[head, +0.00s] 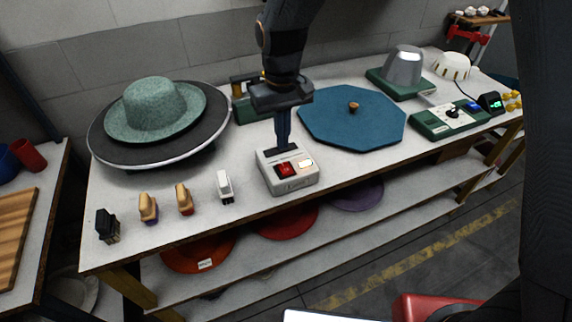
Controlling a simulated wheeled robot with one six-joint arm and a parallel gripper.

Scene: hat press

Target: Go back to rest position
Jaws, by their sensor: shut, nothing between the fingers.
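My gripper (283,150) points down at the middle of the white table, its fingers shut and empty. Its fingertips are at the back of a small grey box with a red switch (285,170) and a lit button (306,163). I cannot tell whether the tips touch the box. My arm (285,45) comes down from the top edge of the view.
A green hat (152,110) sits on a dark round plate (215,133) at left. A blue octagonal board (350,125) lies right of my gripper, with a metal dome (404,66) behind it. Brushes (148,207) line the front edge. Coloured discs (287,222) lie on the lower shelf.

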